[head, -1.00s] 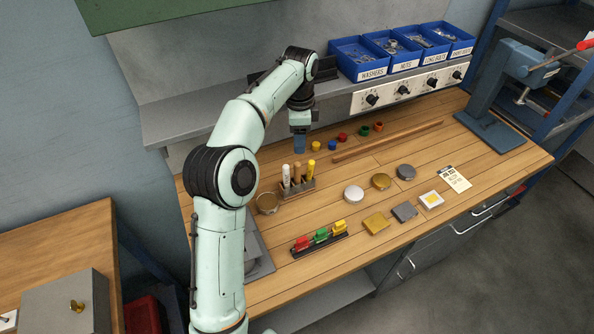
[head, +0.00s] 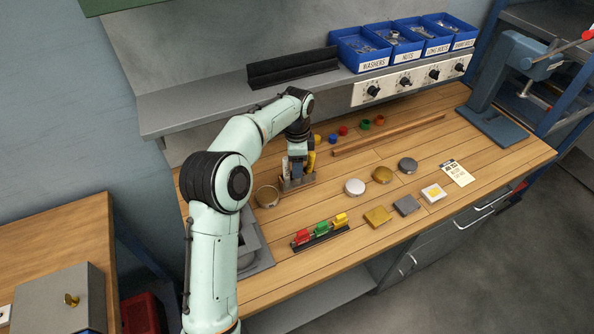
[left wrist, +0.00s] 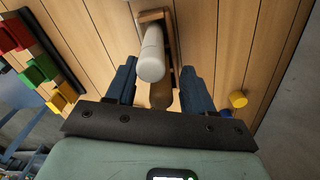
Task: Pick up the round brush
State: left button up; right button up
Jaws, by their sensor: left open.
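My left gripper (head: 297,168) is open, pointing down over the rack. In the left wrist view its fingers (left wrist: 159,88) stand on either side of the brown tool, with the wrist hiding part below. My right gripper is not in view.
Round tins and square blocks (head: 377,216) lie to the right. A strip with red, green and yellow pieces (head: 320,236) lies in front. A tin (head: 267,196) stands just left of the rack.

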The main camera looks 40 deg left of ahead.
pick_arm(q)
jog(key=shift+w, duration=0.15)
jog(key=shift+c, duration=0.7)
grip_shut()
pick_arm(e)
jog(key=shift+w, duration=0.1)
pick_arm(q)
jog(key=shift+r, duration=0.15)
notch_tip(320, 180, up, 11)
jog(key=shift+w+r+p, duration=0.1)
jog(key=shift+r+p, duration=0.05)
jog(key=shift+p, duration=1.1)
notch_tip(320, 180, up, 6)
jog(key=shift+r, duration=0.25)
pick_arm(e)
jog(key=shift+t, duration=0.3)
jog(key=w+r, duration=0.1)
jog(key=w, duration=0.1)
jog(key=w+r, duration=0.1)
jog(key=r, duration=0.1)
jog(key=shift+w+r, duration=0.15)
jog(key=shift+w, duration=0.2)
